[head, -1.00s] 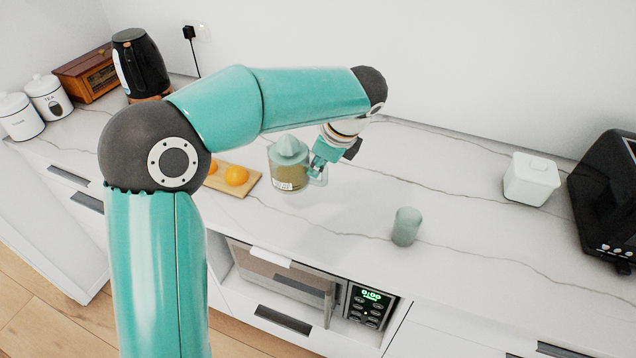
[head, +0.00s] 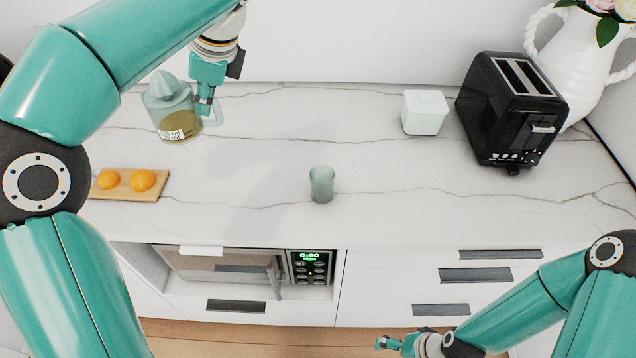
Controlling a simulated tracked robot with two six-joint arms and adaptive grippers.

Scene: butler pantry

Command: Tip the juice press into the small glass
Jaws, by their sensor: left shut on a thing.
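The juice press (head: 176,116) is a clear jug with a pale green reamer cone on top, a handle at its right, and amber juice low inside. My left gripper (head: 204,106) is shut on its handle, and the press is roughly upright. It appears raised off the counter, though the gap beneath is hard to judge. The small glass (head: 321,185), greenish and translucent, stands upright on the counter to the right and nearer me, apart from the press. My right gripper (head: 388,343) is low at the bottom edge, in front of the cabinets; its finger opening is unclear.
A wooden board (head: 152,191) with two oranges (head: 142,180) lies at the left. The counter around the glass is clear.

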